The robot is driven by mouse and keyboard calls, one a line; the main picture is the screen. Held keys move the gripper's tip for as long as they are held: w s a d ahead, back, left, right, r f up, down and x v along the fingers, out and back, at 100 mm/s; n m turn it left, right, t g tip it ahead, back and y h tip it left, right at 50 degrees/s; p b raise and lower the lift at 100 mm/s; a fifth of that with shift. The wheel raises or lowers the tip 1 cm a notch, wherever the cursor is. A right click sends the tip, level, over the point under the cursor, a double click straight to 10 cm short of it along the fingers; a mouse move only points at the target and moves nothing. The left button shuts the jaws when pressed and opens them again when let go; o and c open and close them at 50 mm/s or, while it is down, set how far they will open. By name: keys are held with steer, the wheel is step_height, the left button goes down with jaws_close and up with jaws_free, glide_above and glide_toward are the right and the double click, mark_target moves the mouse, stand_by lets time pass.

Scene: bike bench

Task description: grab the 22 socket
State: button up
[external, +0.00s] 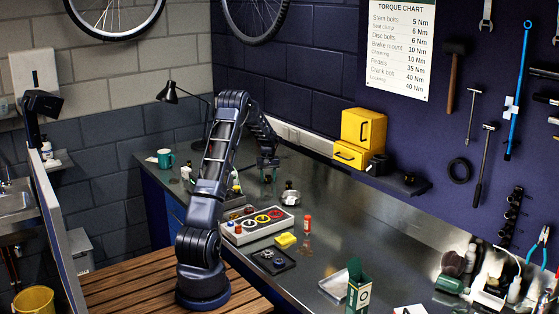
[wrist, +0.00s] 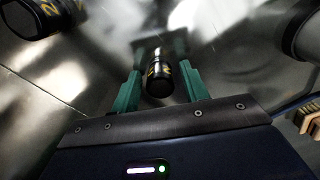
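A black socket (wrist: 159,80) with yellow digits stands out in the middle of the wrist view. The digits look like 2s, but I cannot read the whole marking for certain. My gripper (wrist: 160,88) is open, with one green finger on each side of this socket. Gaps show between the socket and both fingers, so it is not gripped.
Another black socket with yellow marks (wrist: 38,14) is at the wrist view's upper left. A dark round object (wrist: 300,35) is at the upper right.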

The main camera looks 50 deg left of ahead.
steer(key=c, duration=0.8)
steer(key=shift+c, duration=0.2)
steer(key=shift+r, duration=0.15)
